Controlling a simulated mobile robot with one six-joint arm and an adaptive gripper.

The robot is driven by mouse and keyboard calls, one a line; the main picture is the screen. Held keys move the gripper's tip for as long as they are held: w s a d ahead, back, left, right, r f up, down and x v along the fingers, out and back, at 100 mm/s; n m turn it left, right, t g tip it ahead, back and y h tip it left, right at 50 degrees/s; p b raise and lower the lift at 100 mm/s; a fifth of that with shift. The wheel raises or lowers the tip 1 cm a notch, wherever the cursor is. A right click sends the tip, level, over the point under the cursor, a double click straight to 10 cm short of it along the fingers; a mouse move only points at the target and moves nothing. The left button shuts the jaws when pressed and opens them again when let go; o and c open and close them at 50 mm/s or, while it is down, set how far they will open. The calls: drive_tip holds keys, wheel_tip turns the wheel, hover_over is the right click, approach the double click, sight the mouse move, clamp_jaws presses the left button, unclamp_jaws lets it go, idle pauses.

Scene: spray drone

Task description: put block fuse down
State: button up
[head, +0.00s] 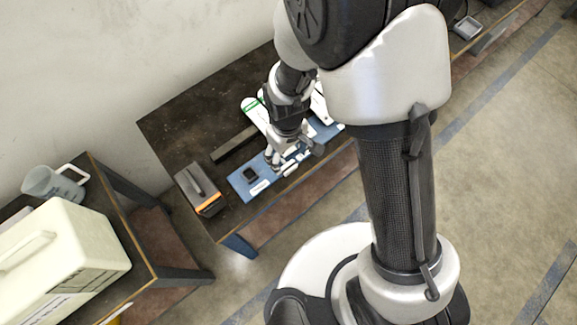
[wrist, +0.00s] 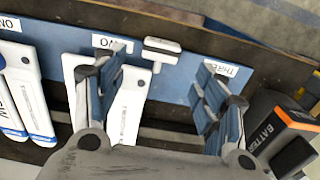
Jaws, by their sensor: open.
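In the wrist view a small white block (wrist: 163,50) with grey edges, which looks like the block fuse, rests on the blue strip (wrist: 185,72), between the labels "TWO" and "THREE". My gripper (wrist: 160,78) is open, its two fingers wide apart to either side of and below that block in the picture; neither finger touches it. In the head view my gripper (head: 279,158) is low over the blue strip (head: 240,189). Small white pieces show beside it there, but I cannot tell which is the fuse.
A grey and orange battery box (head: 199,189) stands at the strip's left end. White flat pieces (wrist: 28,92) lie at the left in the wrist view. A second table at the left holds a cream case (head: 60,260) and a jug (head: 52,184).

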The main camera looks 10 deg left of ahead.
sight(288, 166)
drive_tip(key=f+b, duration=0.1)
drive_tip(key=f, duration=0.1)
drive_tip(key=f+b, duration=0.1)
drive_tip(key=f, duration=0.2)
drive_tip(key=shift+s+d+f, duration=0.15)
drive_tip(key=shift+d+f, duration=0.05)
drive_tip(key=shift+f, duration=0.15)
drive_tip(key=shift+r, duration=0.1)
drive_tip(key=c, duration=1.1)
